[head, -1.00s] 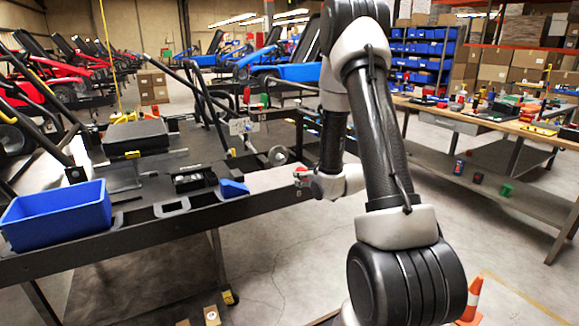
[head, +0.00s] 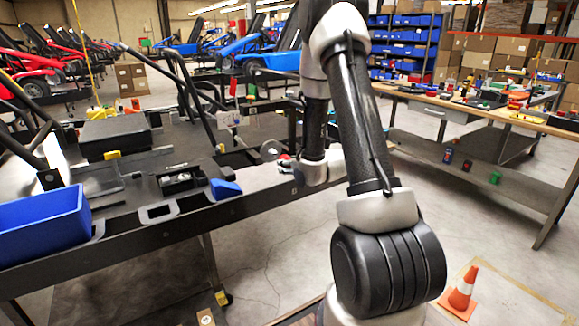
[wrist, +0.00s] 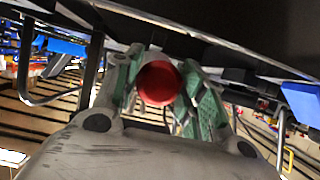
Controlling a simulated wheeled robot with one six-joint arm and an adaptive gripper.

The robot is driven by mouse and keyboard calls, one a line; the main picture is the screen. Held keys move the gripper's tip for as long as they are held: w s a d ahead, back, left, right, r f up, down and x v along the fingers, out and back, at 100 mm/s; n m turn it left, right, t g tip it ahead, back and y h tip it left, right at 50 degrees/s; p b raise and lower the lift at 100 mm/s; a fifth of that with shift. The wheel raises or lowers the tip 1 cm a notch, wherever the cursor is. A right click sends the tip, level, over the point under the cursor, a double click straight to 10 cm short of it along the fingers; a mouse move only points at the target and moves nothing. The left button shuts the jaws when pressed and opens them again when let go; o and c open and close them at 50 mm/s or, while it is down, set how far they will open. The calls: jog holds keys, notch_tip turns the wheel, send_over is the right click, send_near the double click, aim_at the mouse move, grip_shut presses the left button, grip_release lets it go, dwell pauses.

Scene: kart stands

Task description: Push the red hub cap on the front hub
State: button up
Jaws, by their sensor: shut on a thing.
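The red hub cap (wrist: 159,83) sits between the green-padded fingers of my gripper (wrist: 160,92) in the wrist view. The fingers are shut on it from both sides. In the head view my gripper (head: 287,162) is small and a little of the red shows at its tip. The grey round front hub (head: 270,150) is just left of and beyond the gripper tip, close to it. I cannot tell whether the cap touches the hub. In the wrist view the hub is not clearly seen.
The dark kart stand (head: 240,207) runs along the gripper's left. On it are a blue bin (head: 40,226), a blue block (head: 225,189) and black tube frames. A workbench (head: 480,112) stands at right, an orange cone (head: 461,291) on the floor.

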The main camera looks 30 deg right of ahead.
jog(key=shift+w+a, duration=0.1)
jog(key=shift+w, duration=2.15)
jog(key=shift+w+a, duration=0.1)
jog(key=shift+w, duration=2.05)
jog(key=o, duration=0.9)
jog(key=shift+o, duration=0.2)
jog(key=shift+s, duration=0.1)
